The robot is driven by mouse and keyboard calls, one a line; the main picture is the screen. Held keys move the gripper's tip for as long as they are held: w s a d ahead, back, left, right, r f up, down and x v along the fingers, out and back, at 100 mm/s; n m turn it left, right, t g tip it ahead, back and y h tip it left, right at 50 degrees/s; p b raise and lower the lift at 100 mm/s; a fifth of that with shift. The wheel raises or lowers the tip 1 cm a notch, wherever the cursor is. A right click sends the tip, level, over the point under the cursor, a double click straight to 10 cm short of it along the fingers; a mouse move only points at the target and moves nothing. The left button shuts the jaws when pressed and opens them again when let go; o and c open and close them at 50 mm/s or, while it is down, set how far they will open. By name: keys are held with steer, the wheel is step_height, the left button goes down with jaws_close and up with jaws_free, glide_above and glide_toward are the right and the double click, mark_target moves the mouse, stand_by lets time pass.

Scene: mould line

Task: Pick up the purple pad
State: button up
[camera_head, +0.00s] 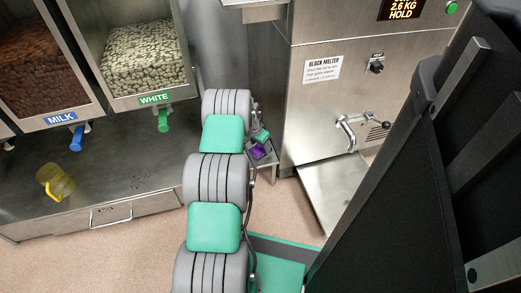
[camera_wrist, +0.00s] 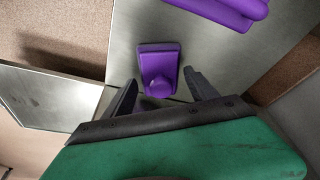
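The purple pad (camera_wrist: 158,62) is a small rounded block with a knob at its near end, on a grey metal surface (camera_wrist: 130,35) in the wrist view. My gripper (camera_wrist: 160,77) is open, with one dark finger on each side of the pad's near end. The fingers look apart from the pad; their height above it is hard to tell. In the head view, purple (camera_head: 257,150) shows small beside the end of my arm, on a small metal stand (camera_head: 268,160). My arm hides part of that area.
A second, longer purple piece (camera_wrist: 232,10) lies at the top of the wrist view. The steel block melter (camera_head: 310,110) stands right of the stand in the head view. Milk and white chocolate bins and a yellow jug (camera_head: 55,182) are at left.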

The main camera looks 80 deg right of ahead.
steer(key=c, duration=1.2)
step_height(320, 180, up, 3)
steer(key=shift+d+r+p, duration=0.1)
steer(key=shift+r+p, duration=0.1)
steer(key=shift+p, duration=0.95)
steer(key=a+r+p, duration=0.1)
steer(key=r, duration=0.1)
steer(key=a+r+p, duration=0.1)
steer(key=a+r, duration=0.1)
steer(key=a+r+p, duration=0.2)
steer(key=shift+r, duration=0.3)
steer(key=a+r+p, duration=0.1)
steer(key=a, duration=0.1)
steer(key=a+r, duration=0.1)
steer(key=a, duration=0.2)
steer(key=a+r+p, duration=0.1)
steer(key=a, duration=0.2)
steer(key=shift+p, duration=0.3)
steer(key=shift+c, duration=0.8)
steer(key=shift+a, duration=0.6)
